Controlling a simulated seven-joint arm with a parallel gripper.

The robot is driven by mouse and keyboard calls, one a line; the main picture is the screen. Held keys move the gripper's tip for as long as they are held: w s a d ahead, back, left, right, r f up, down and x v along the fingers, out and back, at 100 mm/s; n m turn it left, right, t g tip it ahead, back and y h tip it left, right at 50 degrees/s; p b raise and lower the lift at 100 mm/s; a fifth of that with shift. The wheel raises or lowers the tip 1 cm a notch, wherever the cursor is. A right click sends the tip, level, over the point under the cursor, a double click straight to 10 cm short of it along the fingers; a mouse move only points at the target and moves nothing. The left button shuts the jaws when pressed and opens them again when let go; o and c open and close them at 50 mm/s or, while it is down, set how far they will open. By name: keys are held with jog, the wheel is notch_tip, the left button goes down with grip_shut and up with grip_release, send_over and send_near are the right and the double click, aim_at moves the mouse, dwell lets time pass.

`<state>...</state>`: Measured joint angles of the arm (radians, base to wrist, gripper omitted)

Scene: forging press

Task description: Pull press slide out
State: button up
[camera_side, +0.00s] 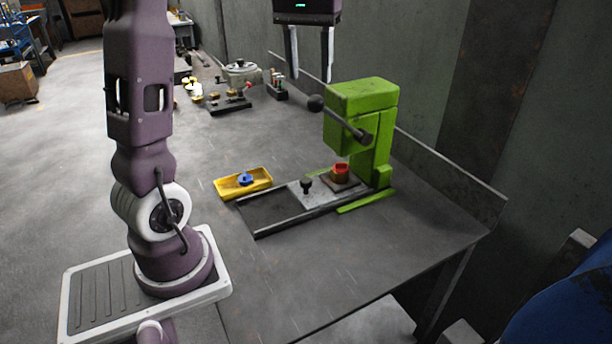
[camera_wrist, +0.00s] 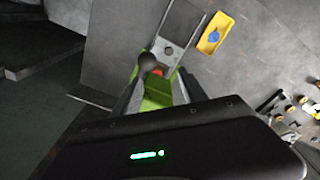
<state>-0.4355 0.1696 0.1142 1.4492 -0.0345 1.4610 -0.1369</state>
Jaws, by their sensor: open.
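A green press (camera_side: 361,120) stands on the table, with a dark lever ending in a round knob (camera_side: 316,103). Its press slide (camera_side: 316,194) is a light grey plate with a small black knob (camera_side: 306,184), lying between two rails on the table. A red part on a brown block (camera_side: 340,173) sits at the slide's press end, under the press head. My gripper (camera_side: 309,64) hangs high above and behind the press, fingers apart and empty. In the wrist view the slide (camera_wrist: 168,49) lies beyond the green press (camera_wrist: 158,92), and the fingers reach down on either side of the press.
A yellow tray (camera_side: 243,183) holding a blue part (camera_side: 245,179) lies left of the rails. Several small tools and a dark rack (camera_side: 230,105) stand farther back on the table. A low metal wall (camera_side: 450,172) edges the right side. The front of the table is clear.

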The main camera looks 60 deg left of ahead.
jog(key=n, duration=0.1)
send_over(305, 180)
notch_tip(305, 180, down, 2)
jog(key=shift+g, duration=0.4)
notch_tip(305, 180, down, 27)
jog(key=shift+w+r, duration=0.1)
jog(key=shift+r, duration=0.1)
grip_shut()
dwell(0.7)
